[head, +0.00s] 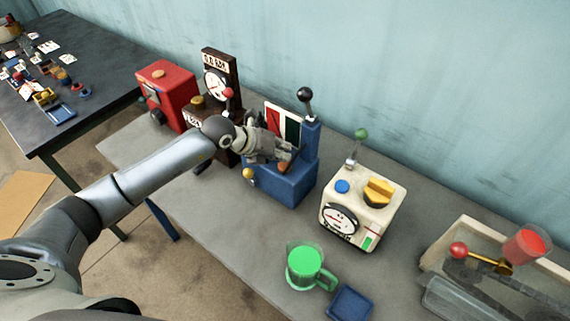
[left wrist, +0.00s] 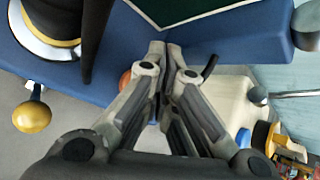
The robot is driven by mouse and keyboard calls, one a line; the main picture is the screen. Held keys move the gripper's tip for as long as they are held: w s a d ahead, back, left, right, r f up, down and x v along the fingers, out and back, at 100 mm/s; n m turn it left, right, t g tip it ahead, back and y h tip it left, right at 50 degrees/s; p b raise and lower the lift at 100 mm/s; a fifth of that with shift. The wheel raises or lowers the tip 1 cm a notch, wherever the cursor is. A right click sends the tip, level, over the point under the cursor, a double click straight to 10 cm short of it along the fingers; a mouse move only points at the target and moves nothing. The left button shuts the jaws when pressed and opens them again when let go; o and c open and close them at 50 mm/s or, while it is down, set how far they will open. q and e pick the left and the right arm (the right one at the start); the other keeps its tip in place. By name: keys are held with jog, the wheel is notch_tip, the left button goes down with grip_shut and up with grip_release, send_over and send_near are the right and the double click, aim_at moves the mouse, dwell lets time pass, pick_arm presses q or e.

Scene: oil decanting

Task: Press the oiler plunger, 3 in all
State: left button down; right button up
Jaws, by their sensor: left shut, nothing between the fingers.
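A blue machine (head: 285,184) stands mid-bench, with an upright post, a black-knobbed lever (head: 305,94) and a red, white and green panel (head: 284,121). A small orange-brown round knob (head: 283,167), possibly the plunger, shows low on it beside my fingertips. My left gripper (head: 289,160) is shut and empty over the machine's top. In the left wrist view the closed fingers (left wrist: 158,50) partly cover the orange-brown knob (left wrist: 125,79); I cannot tell whether they touch it. A gold ball knob (left wrist: 32,117) sticks out at the left. My right gripper is not in view.
A cream machine (head: 362,207) with a gauge stands right of the blue one. A green-filled mug (head: 304,267) and a blue tray (head: 350,304) sit in front. A red machine (head: 166,90) and a brown gauge stand (head: 220,75) are behind-left; a trough (head: 468,222) is at right.

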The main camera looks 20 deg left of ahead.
pick_arm(q)
jog(key=shift+f, duration=0.1)
dwell(0.5)
jog(key=shift+f+b, duration=0.35)
jog(key=shift+f+b, duration=0.5)
jog(key=shift+f, duration=0.15)
dwell(0.7)
jog(key=shift+r+p, duration=0.7)
jog(key=shift+r, duration=0.3)
jog(key=shift+r, duration=0.15)
notch_tip(320, 180, up, 5)
jog(key=p, duration=0.3)
jog(key=shift+p, duration=0.3)
dwell(0.9)
